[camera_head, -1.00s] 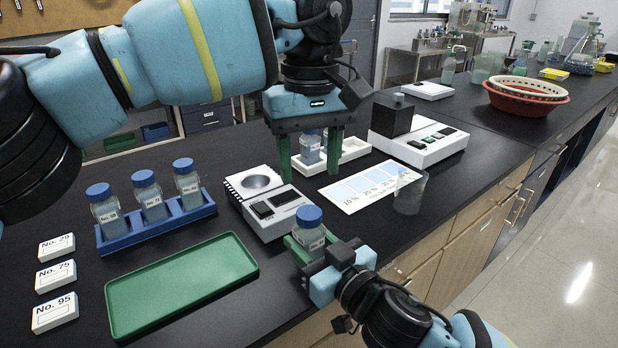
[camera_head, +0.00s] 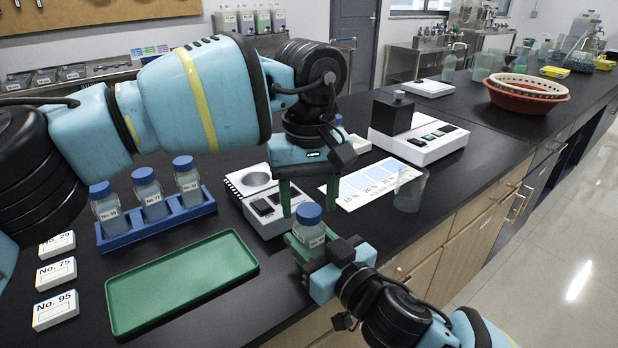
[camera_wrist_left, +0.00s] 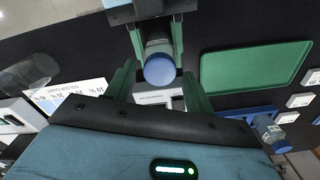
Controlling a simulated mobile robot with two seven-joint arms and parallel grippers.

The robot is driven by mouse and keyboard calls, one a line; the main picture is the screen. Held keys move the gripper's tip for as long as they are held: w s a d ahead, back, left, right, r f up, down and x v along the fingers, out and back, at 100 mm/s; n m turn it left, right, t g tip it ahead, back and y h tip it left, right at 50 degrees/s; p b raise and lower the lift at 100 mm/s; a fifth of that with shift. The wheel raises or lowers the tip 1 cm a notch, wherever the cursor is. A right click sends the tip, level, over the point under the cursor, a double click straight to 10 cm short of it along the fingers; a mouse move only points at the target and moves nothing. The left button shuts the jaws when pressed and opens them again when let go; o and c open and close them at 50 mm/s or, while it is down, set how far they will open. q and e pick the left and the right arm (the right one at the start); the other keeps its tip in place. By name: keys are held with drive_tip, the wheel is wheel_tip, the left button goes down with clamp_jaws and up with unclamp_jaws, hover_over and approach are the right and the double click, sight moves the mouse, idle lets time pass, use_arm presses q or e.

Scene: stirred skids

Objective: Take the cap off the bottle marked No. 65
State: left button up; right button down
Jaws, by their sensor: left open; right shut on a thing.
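A clear bottle (camera_head: 309,236) with a blue cap (camera_head: 309,213) stands upright in my right gripper (camera_head: 308,252), which is shut around its body near the front edge of the bench. Its label is too small to read for certain. My left gripper (camera_head: 304,196) is open, pointing down just behind and above the cap. In the left wrist view the blue cap (camera_wrist_left: 160,70) lies ahead of the gap between my open left fingers (camera_wrist_left: 158,88), and the right gripper's green fingers flank the bottle. The left fingers do not visibly grip the cap.
A blue rack (camera_head: 160,226) holds three blue-capped bottles. A green tray (camera_head: 180,280) lies in front, empty, with numbered cards (camera_head: 55,272) to its left. A white device (camera_head: 262,200) stands close behind the held bottle. A clear beaker (camera_head: 409,190) stands to the right.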

use_arm(q)
drive_tip(key=shift+f, duration=0.4)
drive_tip(key=shift+c, duration=0.2)
